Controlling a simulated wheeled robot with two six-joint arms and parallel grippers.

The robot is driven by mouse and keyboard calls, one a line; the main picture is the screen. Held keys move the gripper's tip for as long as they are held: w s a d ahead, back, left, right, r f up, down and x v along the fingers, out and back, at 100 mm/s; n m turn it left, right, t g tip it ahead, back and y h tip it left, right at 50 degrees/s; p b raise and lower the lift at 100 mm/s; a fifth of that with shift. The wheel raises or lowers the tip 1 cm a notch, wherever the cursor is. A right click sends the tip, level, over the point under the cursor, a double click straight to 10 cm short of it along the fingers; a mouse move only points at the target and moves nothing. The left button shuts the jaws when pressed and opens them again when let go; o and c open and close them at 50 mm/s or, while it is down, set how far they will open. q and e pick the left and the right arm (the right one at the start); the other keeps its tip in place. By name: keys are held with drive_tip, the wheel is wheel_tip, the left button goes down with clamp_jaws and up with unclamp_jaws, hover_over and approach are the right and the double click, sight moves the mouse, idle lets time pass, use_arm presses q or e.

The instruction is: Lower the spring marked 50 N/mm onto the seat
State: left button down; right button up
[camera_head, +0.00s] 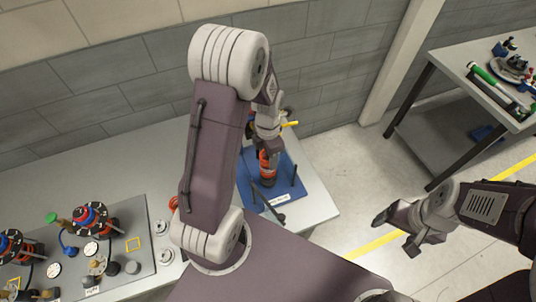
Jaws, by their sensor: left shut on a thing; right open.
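An orange-red and dark spring-like part (267,170) stands about upright over the blue fixture plate (296,196) on the bench. My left gripper (267,148) reaches down from above and is shut on its upper end. Any mark on the spring is too small to read. The seat under it is hidden, and I cannot tell whether the spring touches it. Dark posts stand on the blue plate around the spring. My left arm hides part of the plate's left side. My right gripper (396,226) is open and empty, out over the floor to the right of the bench.
A grey panel (140,262) with gauges, red-and-blue topped assemblies and knobs lies on the bench (160,142) at lower left. A separate table (450,54) with tools stands at upper right. The floor between is clear, with a yellow line. A tiled wall runs behind.

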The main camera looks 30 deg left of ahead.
use_arm(q)
drive_tip(key=shift+f, duration=0.1)
idle(0.3)
drive_tip(key=shift+c, duration=2.2)
unclamp_jaws()
wheel_tip(320, 180, up, 7)
drive_tip(key=p, duration=0.6)
drive_tip(key=s+a+r+p, duration=0.3)
drive_tip(key=s+a, duration=0.3)
drive_tip(key=s, duration=0.3)
drive_tip(key=shift+s, duration=0.15)
